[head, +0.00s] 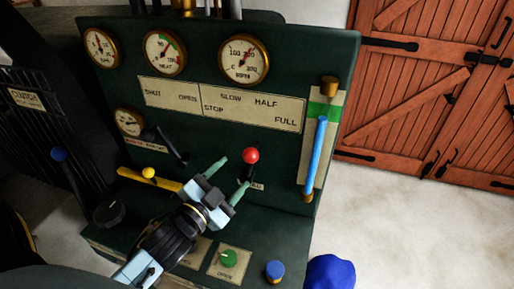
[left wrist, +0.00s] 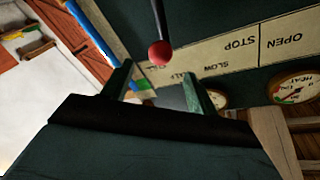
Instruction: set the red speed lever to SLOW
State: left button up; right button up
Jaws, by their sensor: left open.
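The red speed lever (head: 250,155) has a round red knob on a dark stem and stands out from the dark green panel (head: 205,130), below the plate marked STOP, SLOW, HALF and FULL (head: 252,107). I cannot tell which mark it is set at. My left gripper (head: 233,176) is open and empty, its green fingers just left of and below the knob. In the left wrist view the knob (left wrist: 160,53) shows beyond and between the fingertips (left wrist: 158,84), apart from them. The lever's foot is partly hidden in the head view. My right gripper is not in view.
A black lever (head: 172,145) and a yellow-handled lever (head: 150,178) are left of my gripper. A blue rod (head: 316,155) stands at the panel's right edge. A green knob (head: 228,258) and a blue knob (head: 274,270) are below. Gauges (head: 243,60) line the top.

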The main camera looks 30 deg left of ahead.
aim_at(255, 151)
pick_arm(q)
jog(key=w, duration=0.3)
jog(key=shift+w+r, duration=0.15)
jog(key=w+p, duration=0.1)
jog(key=w, duration=0.5)
jog(key=shift+w, duration=0.8)
jog(key=shift+d+f, duration=0.1)
jog(key=shift+f, duration=0.1)
grip_shut()
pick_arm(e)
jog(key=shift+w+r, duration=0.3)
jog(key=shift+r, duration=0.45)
